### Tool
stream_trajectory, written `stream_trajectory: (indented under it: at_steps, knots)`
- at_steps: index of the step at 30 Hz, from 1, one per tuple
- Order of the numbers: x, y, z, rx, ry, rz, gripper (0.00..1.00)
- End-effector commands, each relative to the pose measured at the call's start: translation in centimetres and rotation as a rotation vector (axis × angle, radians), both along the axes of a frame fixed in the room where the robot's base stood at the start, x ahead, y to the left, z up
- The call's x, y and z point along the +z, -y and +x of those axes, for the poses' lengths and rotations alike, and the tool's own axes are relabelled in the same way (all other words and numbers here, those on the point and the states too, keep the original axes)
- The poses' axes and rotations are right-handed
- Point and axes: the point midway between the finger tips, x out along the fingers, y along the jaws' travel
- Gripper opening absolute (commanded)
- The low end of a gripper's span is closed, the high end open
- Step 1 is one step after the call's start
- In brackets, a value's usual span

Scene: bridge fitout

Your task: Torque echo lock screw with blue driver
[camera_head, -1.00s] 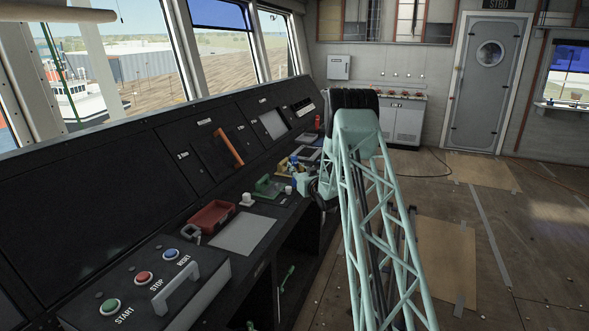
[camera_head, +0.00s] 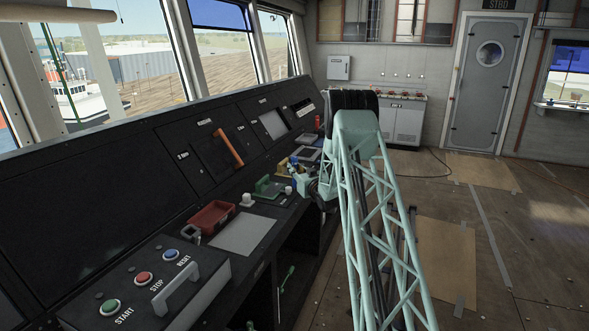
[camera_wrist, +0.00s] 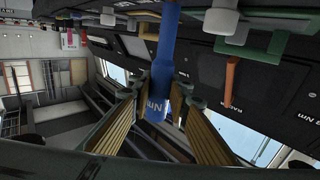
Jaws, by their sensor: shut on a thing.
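The blue driver (camera_wrist: 163,75) is upright in the wrist view, with "Nm" lettering on its wide part. My gripper (camera_wrist: 168,108) has its two fingers closed around that lettered part. In the head view my gripper (camera_head: 303,184) is low over the console's right part, partly hidden by my own arm. A small patch of blue (camera_head: 292,163) shows beside it, though I cannot tell there how the driver sits. I cannot pick out the echo lock screw in either view, and the driver's far end runs out of the top of the wrist view.
The console shelf carries a red tray (camera_head: 211,216), a grey pad (camera_head: 243,233), a green holder (camera_head: 267,187) and white knobs. An orange handle (camera_head: 229,150) stands out from the sloped panel. A START/STOP/RESET box (camera_head: 150,290) is at front left. Floor on the right is open.

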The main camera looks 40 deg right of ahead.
Motion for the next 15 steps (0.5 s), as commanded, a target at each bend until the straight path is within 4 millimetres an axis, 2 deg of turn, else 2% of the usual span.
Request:
stream_trajectory:
  at_steps: [15]
  knots:
    - [-0.32,0.0,0.01,0.0,0.001,0.0,0.02]
